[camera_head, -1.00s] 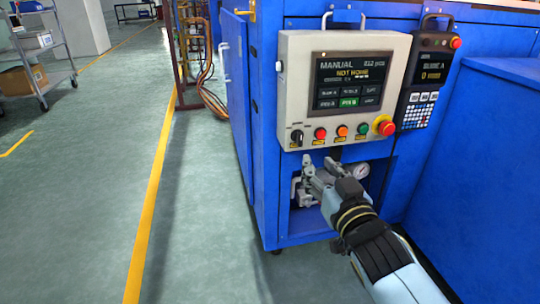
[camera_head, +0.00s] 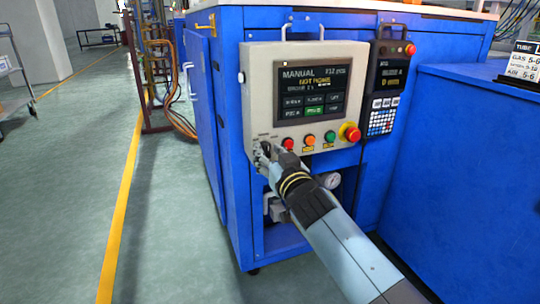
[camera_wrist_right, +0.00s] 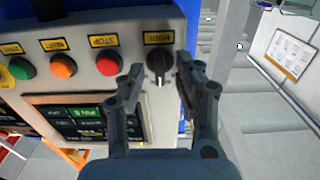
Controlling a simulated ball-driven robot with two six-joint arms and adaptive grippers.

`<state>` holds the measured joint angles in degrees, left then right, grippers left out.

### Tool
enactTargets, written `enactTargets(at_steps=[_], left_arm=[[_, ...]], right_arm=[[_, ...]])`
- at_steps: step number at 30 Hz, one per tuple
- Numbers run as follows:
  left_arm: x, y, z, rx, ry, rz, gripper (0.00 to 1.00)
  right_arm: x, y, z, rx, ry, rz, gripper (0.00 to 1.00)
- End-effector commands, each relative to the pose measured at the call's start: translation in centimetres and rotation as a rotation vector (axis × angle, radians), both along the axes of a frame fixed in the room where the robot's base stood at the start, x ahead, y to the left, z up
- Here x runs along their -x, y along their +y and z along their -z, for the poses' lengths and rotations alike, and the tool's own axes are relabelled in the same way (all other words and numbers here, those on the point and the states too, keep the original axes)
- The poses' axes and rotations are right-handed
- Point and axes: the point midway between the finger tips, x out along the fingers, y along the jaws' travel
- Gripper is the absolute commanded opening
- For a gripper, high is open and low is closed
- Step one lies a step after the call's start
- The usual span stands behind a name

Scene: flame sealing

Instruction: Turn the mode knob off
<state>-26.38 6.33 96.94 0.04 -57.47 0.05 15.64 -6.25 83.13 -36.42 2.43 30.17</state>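The black mode knob (camera_wrist_right: 159,62) sits on the grey control panel under a yellow MODE label in the right wrist view. Its pale mark points toward the screen side. My right gripper (camera_wrist_right: 157,76) is open, with one finger on each side of the knob. Whether the fingers touch it cannot be told. In the head view my right gripper (camera_head: 263,152) is at the panel's lower left corner and mostly hides the knob. The control panel (camera_head: 258,88) has a screen (camera_head: 312,92) reading MANUAL and NOT HOME. My left gripper is not in view.
Red (camera_head: 288,144), orange (camera_head: 309,139) and green (camera_head: 330,136) buttons and a red emergency stop (camera_head: 350,133) sit right of the knob. A black handheld controller (camera_head: 387,80) hangs at the right. A gauge (camera_head: 330,180) is below. Open floor lies left.

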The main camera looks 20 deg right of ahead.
Motion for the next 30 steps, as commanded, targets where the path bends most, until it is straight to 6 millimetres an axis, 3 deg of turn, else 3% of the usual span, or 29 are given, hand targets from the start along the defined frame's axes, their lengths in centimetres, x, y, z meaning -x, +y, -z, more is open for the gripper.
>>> enactTargets(at_steps=[4, 12, 23, 30], left_arm=[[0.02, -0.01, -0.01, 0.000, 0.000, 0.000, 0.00], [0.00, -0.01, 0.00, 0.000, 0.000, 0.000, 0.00], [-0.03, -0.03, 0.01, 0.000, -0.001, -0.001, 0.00], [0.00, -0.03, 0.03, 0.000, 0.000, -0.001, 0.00]], right_arm=[[0.01, -0.01, -0.04, 0.000, 0.000, 0.000, 0.34], [0.03, -0.01, -0.04, 0.000, 0.000, 0.000, 0.00], [0.04, 0.00, -0.03, 0.015, -0.001, 0.000, 0.00], [0.04, 0.04, -0.02, 0.117, -0.004, 0.000, 0.00]])
